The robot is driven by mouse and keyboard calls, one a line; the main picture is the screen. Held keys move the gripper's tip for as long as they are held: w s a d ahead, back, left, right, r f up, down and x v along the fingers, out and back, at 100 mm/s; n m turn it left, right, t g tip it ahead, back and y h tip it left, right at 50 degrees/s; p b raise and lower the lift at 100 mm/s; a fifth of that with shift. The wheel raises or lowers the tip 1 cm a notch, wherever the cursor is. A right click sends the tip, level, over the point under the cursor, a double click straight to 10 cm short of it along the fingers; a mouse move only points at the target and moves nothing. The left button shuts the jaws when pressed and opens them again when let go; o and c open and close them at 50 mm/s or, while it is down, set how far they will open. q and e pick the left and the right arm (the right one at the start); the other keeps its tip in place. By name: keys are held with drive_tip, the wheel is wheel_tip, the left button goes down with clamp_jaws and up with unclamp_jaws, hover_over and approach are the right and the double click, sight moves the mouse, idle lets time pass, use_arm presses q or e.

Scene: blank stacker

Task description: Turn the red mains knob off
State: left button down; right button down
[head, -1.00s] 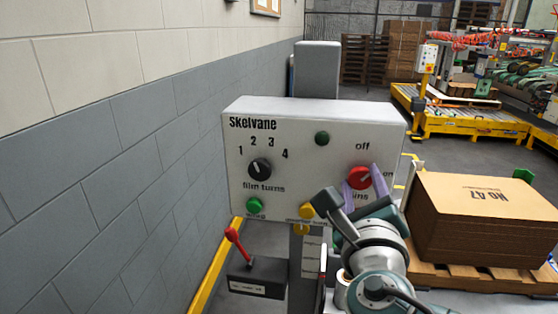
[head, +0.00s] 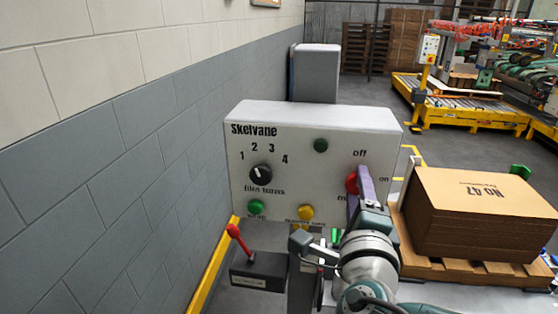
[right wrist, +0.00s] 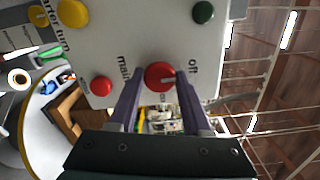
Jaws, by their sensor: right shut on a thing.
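The red mains knob (head: 351,183) is on the right of the white Skelvane panel (head: 330,165), partly hidden by my gripper in the head view. My right gripper (head: 363,178) reaches up to it with its purple fingers nearly in line. In the right wrist view the knob (right wrist: 160,77) sits between the two fingertips, and the gripper (right wrist: 158,92) is shut on it. The knob's pale mark points towards the "off" label (right wrist: 193,67) in that view. My left gripper is not in view.
A black film turns knob (head: 261,174), green and yellow buttons and a red-handled lever (head: 238,240) are left of my arm. A red button (right wrist: 101,86) is below the knob. Cartons (head: 475,215) on a pallet stand to the right.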

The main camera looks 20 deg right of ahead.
idle(0.5)
drive_tip(key=shift+c, duration=1.7)
unclamp_jaws()
drive_tip(key=shift+s, duration=0.1)
drive_tip(key=p+v, duration=0.1)
drive_tip(key=v, duration=0.8)
drive_tip(key=shift+s+a, duration=0.3)
